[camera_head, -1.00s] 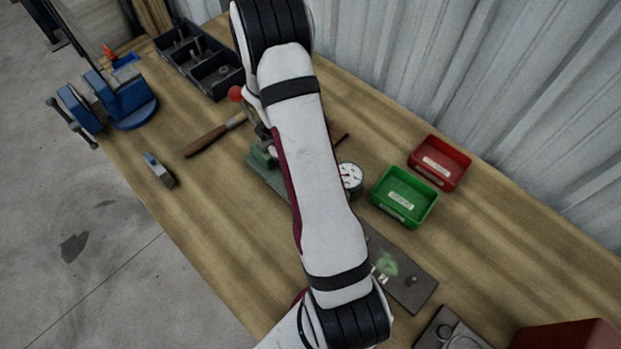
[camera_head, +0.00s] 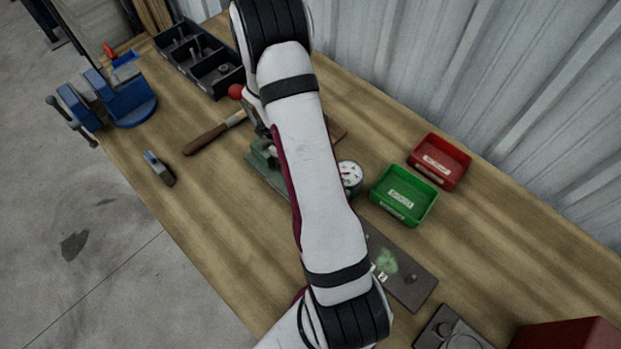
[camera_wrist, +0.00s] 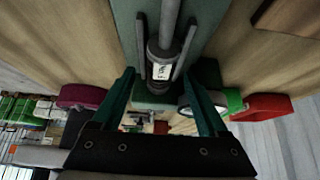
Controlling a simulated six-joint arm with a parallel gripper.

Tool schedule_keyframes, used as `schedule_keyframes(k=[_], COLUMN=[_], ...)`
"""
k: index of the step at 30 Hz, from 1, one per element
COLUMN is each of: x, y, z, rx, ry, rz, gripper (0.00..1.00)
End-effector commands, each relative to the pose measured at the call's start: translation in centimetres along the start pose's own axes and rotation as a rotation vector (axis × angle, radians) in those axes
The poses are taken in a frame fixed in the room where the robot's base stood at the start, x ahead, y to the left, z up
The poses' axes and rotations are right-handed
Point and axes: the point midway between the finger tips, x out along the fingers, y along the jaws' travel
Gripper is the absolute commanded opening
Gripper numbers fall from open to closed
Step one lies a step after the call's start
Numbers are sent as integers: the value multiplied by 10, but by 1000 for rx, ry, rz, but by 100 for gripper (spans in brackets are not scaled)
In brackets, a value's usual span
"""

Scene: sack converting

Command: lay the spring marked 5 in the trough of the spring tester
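The spring tester has a green base (camera_head: 262,163) on the bench, a red lever knob (camera_head: 235,92) and a round white dial (camera_head: 350,173); my arm covers its middle. In the wrist view a grey rod (camera_wrist: 168,20) runs down to a dark cylindrical part with a white tag (camera_wrist: 161,72), between two upright grey walls. The mark on the tag is too small to read, and I cannot tell whether this part is the spring marked 5. My gripper (camera_wrist: 163,92) is open, its two teal fingers apart on either side of that part, not visibly touching it.
A green tray (camera_head: 432,213) and a red tray (camera_head: 462,178) stand right of the dial. A dark plate (camera_head: 415,292) lies in front. A black compartment bin (camera_head: 207,80), a wooden-handled tool (camera_head: 205,140) and a blue vise (camera_head: 130,105) are left. Bench right of the trays is clear.

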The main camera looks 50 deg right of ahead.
Motion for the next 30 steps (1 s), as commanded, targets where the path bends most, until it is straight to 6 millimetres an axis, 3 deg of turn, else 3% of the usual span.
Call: schedule_keyframes(k=[5,8,21,25,30], x=[-3,-16,-124,-147,-158], y=[0,-1,0,0,0], z=[0,1,1,1,0], rx=[-1,0,1,0,0], ry=[-1,-3,-3,-2,0], rz=[-2,-3,-2,-1,1], gripper=[79,79,79,79,79])
